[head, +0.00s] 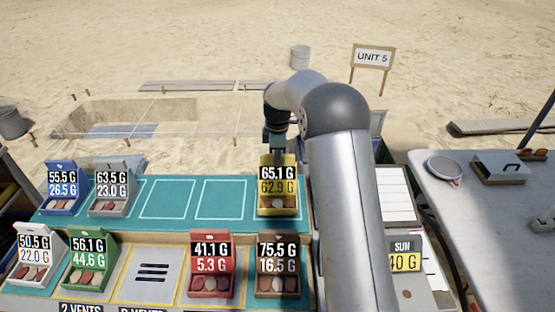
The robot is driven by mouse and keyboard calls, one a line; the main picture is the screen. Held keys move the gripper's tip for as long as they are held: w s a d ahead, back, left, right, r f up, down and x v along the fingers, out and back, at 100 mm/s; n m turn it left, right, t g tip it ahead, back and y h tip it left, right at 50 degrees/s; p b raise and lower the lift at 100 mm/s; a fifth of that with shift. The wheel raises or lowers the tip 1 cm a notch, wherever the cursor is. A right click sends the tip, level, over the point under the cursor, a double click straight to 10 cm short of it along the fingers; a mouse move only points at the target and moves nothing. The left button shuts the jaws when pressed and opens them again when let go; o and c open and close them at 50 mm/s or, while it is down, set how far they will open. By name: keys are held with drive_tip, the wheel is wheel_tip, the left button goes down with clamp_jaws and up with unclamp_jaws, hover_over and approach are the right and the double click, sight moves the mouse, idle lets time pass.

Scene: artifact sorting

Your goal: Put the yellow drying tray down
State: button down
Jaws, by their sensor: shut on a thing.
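The yellow drying tray (289,204) is at the right end of the back teal row, with a label reading 65.1 G over 62.9 G and pale and reddish pieces in its front. My gripper (277,155) is at the top of the tray's upright back, shut on it. The fingertips are partly hidden behind the label. I cannot tell whether the tray's base touches the teal surface.
Blue (62,205) and grey (111,206) trays stand at the left of the back row (243,222). Two outlined spaces between them and the yellow tray are empty. White (33,272), green (89,278), red (210,285) and brown (278,285) trays stand in front.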

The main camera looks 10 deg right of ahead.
drive_tip(key=shift+f, duration=1)
drive_tip(key=c, duration=1.4)
unclamp_jaws()
drive_tip(key=shift+f, duration=0.1)
